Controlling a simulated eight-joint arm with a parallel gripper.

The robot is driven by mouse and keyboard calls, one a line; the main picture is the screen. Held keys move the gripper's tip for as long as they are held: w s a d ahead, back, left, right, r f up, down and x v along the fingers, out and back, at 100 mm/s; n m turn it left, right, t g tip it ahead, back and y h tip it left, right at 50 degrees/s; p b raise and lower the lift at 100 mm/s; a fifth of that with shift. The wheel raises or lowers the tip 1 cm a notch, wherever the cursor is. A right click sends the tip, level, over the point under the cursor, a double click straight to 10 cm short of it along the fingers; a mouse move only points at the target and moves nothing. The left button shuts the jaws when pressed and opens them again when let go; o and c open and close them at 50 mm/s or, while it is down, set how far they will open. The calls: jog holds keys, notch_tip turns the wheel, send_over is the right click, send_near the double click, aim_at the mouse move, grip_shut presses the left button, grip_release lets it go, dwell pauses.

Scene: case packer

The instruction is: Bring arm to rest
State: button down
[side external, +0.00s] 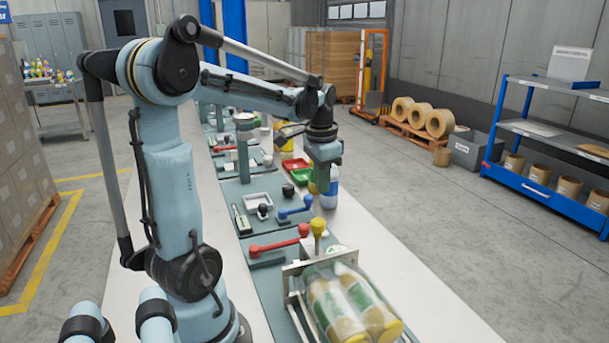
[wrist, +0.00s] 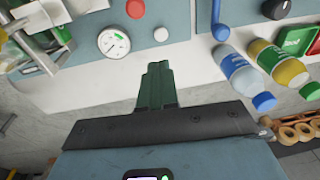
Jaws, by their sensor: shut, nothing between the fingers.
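My gripper (side external: 324,186) hangs at the end of my arm over the right side of the long bench, pointing down, in the side view. In the wrist view its dark green fingers (wrist: 157,86) are together, with nothing between them. Below and beyond them lie the bench's pale edge and the grey floor. A bottle with a blue cap (wrist: 241,74) and a yellow-green bottle (wrist: 281,66) are to the right of the fingers, apart from them. In the side view the bottles are partly hidden behind my gripper.
A case with several bottles (side external: 350,305) stands at the bench's near end. A red lever (side external: 276,246), blue lever (side external: 296,209), red tray (side external: 295,163) and green tray (side external: 301,176) line the bench. A round gauge (wrist: 113,42) shows in the wrist view.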

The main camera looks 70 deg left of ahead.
dwell(0.4)
jog(key=s+d+f+t, duration=0.1)
jog(key=d+t, duration=0.5)
jog(key=d, duration=1.5)
jog(key=shift+s+d+h, duration=0.3)
jog(key=shift+h, duration=0.1)
